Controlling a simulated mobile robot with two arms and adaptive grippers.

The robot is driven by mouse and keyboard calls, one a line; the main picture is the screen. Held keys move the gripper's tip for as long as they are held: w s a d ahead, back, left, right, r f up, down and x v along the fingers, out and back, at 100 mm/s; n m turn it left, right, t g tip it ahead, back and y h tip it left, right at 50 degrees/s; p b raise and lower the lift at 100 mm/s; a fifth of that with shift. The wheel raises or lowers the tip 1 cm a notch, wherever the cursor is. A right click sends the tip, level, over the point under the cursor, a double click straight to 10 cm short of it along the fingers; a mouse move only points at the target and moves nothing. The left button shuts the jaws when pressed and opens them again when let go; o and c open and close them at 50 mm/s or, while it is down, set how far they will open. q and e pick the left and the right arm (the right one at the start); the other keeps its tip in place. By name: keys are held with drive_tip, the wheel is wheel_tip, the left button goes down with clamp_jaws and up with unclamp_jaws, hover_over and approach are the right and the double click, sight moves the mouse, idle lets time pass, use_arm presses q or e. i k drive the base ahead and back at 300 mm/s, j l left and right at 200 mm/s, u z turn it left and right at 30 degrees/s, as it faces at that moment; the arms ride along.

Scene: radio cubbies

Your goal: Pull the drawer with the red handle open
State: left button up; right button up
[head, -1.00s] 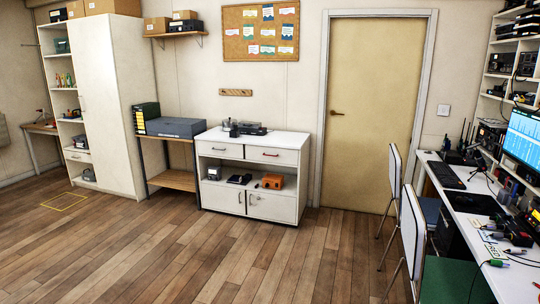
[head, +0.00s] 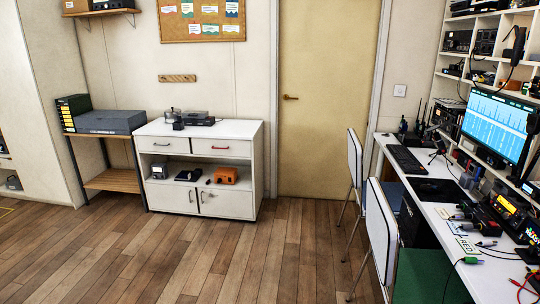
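A white cabinet (head: 259,160) stands against the back wall, left of the door. It has two drawers side by side under its top. The right drawer (head: 221,153) has a red handle (head: 221,147) and looks shut. The left drawer (head: 162,149) has a dark handle and also looks shut. Below is an open shelf with a grey box, a dark device and an orange box (head: 226,175). Two doors with handles are at the bottom. Neither of my grippers is in the head view.
The wooden floor (head: 235,262) before the cabinet is clear. Two chairs (head: 382,232) stand at the right, by a white desk (head: 440,212) with a monitor and electronics. A shelf table (head: 112,179) is left of the cabinet. A closed yellow door (head: 310,90) is behind.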

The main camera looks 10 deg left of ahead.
sight(201, 146)
drive_tip(key=i+u, duration=0.2)
drive_tip(key=i, duration=0.8)
drive_tip(key=i+l+u, duration=0.2)
drive_tip(key=i, duration=0.8)
